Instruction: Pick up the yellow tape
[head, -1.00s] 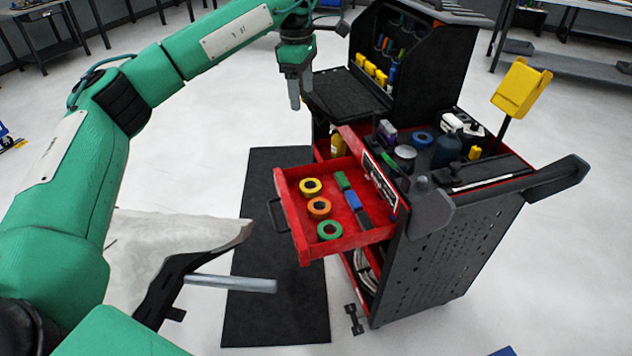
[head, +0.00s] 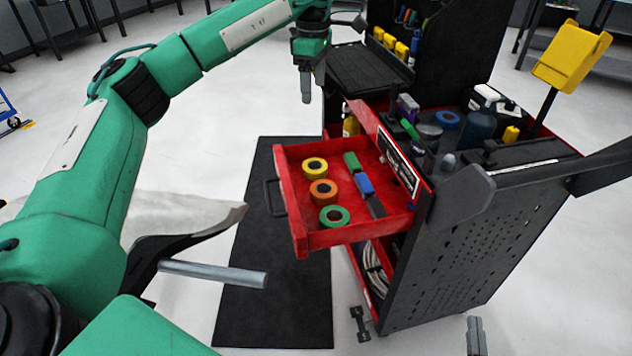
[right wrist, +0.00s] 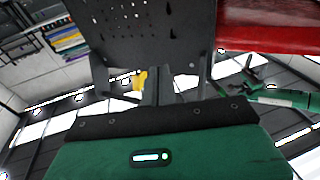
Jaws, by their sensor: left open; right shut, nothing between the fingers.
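The yellow tape (head: 315,176) is a roll lying flat in the open red drawer (head: 345,238) of the tool cart, in the head view. It is at the drawer's back left, behind an orange tape roll (head: 322,199) and a green one (head: 334,224). My left gripper (head: 306,92) is open and points down, above and beyond the drawer, apart from the tape. My right gripper (head: 476,338) shows only its tips at the bottom edge, right of the cart's lower side. It is shut and empty, and its fingers also show in the right wrist view (right wrist: 156,84).
Green and blue items (head: 363,184) lie in the drawer, right of the rolls. The cart (head: 450,240) holds bottles and tools on top. A dark mat (head: 275,300) lies on the floor beneath the drawer. The floor left of the mat is partly hidden by my arm.

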